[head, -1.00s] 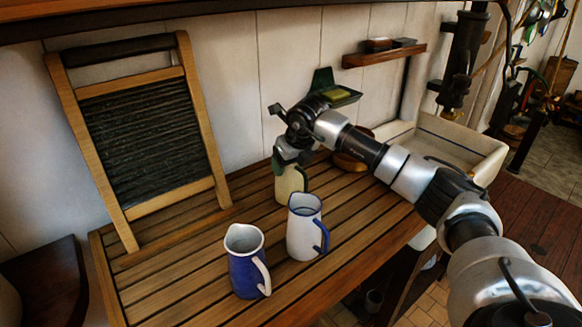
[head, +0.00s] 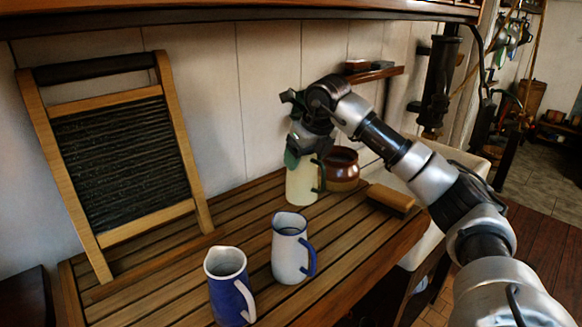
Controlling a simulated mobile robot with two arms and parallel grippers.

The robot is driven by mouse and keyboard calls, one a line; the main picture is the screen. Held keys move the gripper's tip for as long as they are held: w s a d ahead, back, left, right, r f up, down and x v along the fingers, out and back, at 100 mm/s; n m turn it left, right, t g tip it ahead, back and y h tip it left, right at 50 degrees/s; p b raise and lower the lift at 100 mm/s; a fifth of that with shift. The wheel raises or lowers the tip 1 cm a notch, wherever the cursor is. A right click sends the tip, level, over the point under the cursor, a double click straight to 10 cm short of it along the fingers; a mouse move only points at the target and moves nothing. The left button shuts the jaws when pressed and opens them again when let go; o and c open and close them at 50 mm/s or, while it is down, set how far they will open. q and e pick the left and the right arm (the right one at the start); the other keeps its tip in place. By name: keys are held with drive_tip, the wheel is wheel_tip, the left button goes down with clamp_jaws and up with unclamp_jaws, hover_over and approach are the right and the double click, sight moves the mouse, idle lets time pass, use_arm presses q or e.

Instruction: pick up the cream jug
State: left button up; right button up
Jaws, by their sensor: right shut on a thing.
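The cream jug (head: 301,188) with a dark green handle stands at the back of the slatted wooden counter (head: 175,284). My right gripper (head: 305,155) is over its top and shut on it; the fingers hide much of its rim. The jug looks upright, and I cannot tell whether its base touches the slats. A white jug with a blue handle (head: 288,255) stands nearer, and a blue jug with a white handle (head: 228,290) stands in front left of that. My left gripper is not in view.
A brown pot (head: 341,169) stands close behind the cream jug on the right. A wooden brush or block (head: 390,198) lies near the counter's right edge. A washboard (head: 125,160) leans on the wall at left. A small shelf (head: 372,74) hangs above.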

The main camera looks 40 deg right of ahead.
drive_tip(key=shift+s+d+r+b, duration=0.5)
drive_tip(key=shift+s+d+r, duration=0.8)
drive_tip(key=shift+s+d, duration=0.25)
